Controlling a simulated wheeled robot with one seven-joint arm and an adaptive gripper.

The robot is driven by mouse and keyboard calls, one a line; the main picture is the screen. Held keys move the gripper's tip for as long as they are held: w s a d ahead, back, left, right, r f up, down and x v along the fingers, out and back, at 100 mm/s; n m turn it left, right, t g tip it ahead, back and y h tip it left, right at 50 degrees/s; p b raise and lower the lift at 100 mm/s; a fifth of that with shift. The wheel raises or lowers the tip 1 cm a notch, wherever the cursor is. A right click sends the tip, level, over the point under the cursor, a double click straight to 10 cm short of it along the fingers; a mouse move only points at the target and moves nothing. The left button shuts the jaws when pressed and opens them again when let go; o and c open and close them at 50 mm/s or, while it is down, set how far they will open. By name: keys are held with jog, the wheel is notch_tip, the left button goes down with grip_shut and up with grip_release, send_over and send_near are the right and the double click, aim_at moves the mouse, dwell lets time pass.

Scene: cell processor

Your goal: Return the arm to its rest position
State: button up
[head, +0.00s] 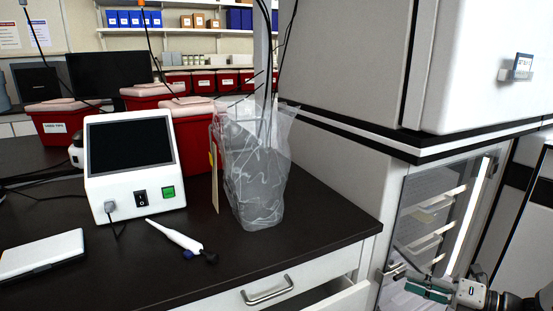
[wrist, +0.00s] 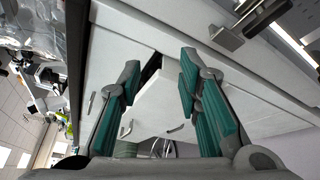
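My gripper (wrist: 160,72) is open, with its two green-padded fingers apart and nothing between them in the wrist view. In the head view my gripper (head: 426,286) is at the lower right, in front of the glass-fronted cabinet. My arm runs from it toward the lower right corner and is mostly cut off. I cannot tell whether a finger touches the cabinet.
The black counter (head: 130,262) holds a white device with a screen (head: 130,143), a white pipette (head: 176,236) and a clear bag (head: 256,180). A drawer (head: 345,298) below stands partly open. The glass-fronted cabinet (head: 421,214) stands right of the counter.

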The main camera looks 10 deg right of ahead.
jog(key=s+a+r+n+g, duration=0.4)
jog(key=a+r+n+g, duration=0.4)
jog(key=a+n, duration=0.4)
jog(key=s+a+r+n+g+h, duration=0.3)
jog(key=s+a+r+n, duration=0.25)
jog(key=s+n, duration=0.3)
jog(key=s+a+r+n+g+h, duration=0.2)
jog(key=s+a+r+n+h, duration=0.25)
jog(key=s+a+n, duration=0.35)
jog(key=s+d+r+n+t+h, duration=0.25)
jog(key=s+d+n+h, duration=0.2)
jog(key=s+n, duration=0.55)
notch_tip(320, 180, up, 14)
jog(key=w+n+t+p, duration=0.1)
jog(key=t+p, duration=0.2)
jog(key=p, duration=1)
jog(key=shift+d+r+y+p, duration=0.25)
jog(key=shift+d+y+p, duration=0.05)
jog(key=shift+p, duration=0.05)
jog(key=shift+w, duration=0.15)
